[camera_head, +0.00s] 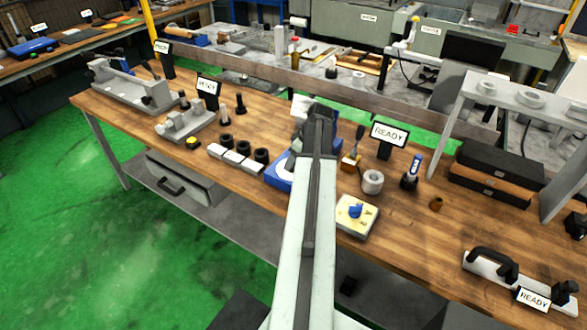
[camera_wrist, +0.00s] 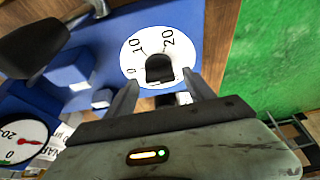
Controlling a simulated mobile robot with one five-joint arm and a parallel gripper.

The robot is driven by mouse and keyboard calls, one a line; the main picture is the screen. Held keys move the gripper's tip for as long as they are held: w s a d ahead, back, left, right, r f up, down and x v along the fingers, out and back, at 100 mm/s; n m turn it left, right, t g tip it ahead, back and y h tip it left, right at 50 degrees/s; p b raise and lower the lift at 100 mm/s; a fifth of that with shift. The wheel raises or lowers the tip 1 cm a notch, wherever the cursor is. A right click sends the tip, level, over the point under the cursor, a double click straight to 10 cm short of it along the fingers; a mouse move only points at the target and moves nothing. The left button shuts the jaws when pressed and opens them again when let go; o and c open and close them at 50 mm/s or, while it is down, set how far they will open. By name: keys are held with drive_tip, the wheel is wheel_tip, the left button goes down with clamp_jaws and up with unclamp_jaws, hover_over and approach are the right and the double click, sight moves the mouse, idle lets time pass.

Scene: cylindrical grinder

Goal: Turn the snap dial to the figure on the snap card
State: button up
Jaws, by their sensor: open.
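The snap dial (camera_wrist: 137,62) appears to be the white disc marked 0, 10 and 20 on a blue body in the wrist view. A black knob (camera_wrist: 159,67) stands at its middle. The fingers of my open gripper (camera_wrist: 161,78) reach to either side of the knob's lower part, with gaps visible. I cannot tell where the knob points. In the head view my arm hides most of the blue device (camera_head: 278,178) and the gripper's fingers. I cannot make out a figure on any snap card.
A round gauge (camera_wrist: 22,138) with a red needle shows at the left of the wrist view. Beside my arm on the wooden bench are a metal ring (camera_head: 372,182), a pale block with a blue knob (camera_head: 355,217), and a READY sign (camera_head: 389,134).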

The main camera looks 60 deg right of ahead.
drive_tip(key=shift+b+x, duration=0.4)
drive_tip(key=shift+x, duration=0.7)
drive_tip(key=shift+r, duration=0.1)
drive_tip(key=c, duration=1.3)
drive_tip(key=shift+d, duration=0.25)
drive_tip(key=shift+c, duration=0.2)
drive_tip(key=shift+s+a+m, duration=0.1)
drive_tip(key=shift+a+m, duration=0.1)
drive_tip(key=shift+m, duration=0.1)
drive_tip(key=m+h, duration=0.2)
drive_tip(key=m, duration=0.2)
drive_tip(key=shift+a, duration=0.1)
drive_tip(key=m+g+h, duration=0.1)
drive_tip(key=m, duration=0.2)
drive_tip(key=m+g+h, duration=0.1)
drive_tip(key=m, duration=0.3)
drive_tip(key=shift+m, duration=0.3)
